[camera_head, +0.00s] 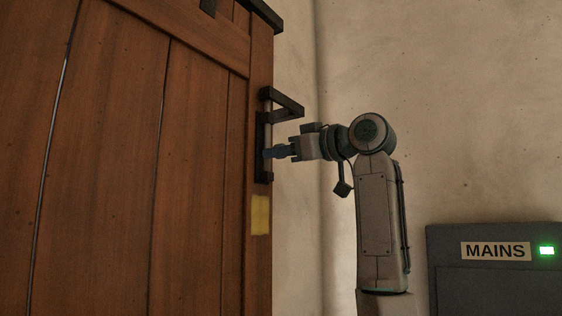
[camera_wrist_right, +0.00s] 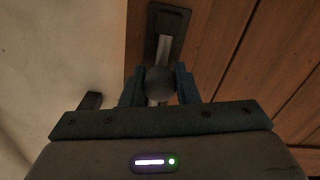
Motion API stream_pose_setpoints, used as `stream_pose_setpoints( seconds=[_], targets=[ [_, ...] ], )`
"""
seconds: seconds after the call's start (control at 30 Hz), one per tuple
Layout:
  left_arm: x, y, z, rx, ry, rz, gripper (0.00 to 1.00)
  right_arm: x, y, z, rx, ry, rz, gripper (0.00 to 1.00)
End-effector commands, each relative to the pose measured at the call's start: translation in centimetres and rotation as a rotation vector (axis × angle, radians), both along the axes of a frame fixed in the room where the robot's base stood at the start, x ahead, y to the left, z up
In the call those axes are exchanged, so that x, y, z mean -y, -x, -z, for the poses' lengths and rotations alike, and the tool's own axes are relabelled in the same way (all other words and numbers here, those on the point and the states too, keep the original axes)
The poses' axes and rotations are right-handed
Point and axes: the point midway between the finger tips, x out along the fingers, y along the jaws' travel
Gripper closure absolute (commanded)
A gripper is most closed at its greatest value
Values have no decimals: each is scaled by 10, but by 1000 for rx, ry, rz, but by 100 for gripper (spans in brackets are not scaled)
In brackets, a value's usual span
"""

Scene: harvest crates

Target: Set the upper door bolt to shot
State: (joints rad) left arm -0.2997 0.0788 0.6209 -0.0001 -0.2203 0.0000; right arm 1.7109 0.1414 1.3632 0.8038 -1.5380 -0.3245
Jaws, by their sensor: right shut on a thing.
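The upper door bolt (camera_head: 266,116) is a dark plate with a pale rod, mounted upright near the right edge of the brown wooden door (camera_head: 120,150). In the right wrist view the bolt's rod (camera_wrist_right: 164,47) runs up from a round grey knob (camera_wrist_right: 159,80). My right gripper (camera_head: 268,153) reaches the lower part of the bolt from the right. In the wrist view its blue fingers (camera_wrist_right: 158,88) are shut on the knob, one on each side. A dark bracket (camera_head: 287,102) juts out near the bolt's top. My left gripper is not in view.
A yellow patch (camera_head: 260,214) is on the door below the bolt. A dark grey box labelled MAINS (camera_head: 490,280), with a green light, stands at the lower right. The plain wall (camera_head: 450,90) behind my right arm is clear.

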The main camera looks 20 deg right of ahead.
Motion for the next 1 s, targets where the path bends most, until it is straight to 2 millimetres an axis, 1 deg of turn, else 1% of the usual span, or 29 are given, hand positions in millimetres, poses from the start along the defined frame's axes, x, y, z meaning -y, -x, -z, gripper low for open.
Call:
stream_pose_setpoints(
  seconds=[0.03, 0.17, 0.27, 0.5, 0.53, 0.63, 0.9, 1.0],
  targets=[
    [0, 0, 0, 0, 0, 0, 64, 0, 1, -11, 3, -1, 0, 100],
    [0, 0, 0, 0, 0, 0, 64, 0, 1, -26, 3, -2, 1, 100],
    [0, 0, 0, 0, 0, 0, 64, 0, 1, -30, 3, -2, 1, 100],
    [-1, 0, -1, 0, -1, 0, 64, 1, 2, -33, 9, -4, 4, 100],
    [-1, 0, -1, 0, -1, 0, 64, 1, 2, -33, 9, -4, 4, 70],
    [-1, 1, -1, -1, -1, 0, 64, 1, 2, -33, 9, -4, 4, 51],
    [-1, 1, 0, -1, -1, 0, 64, 1, 1, -30, 4, -1, 2, 50],
    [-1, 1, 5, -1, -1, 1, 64, 4, 5, -29, 4, -1, 2, 50]
  ],
)
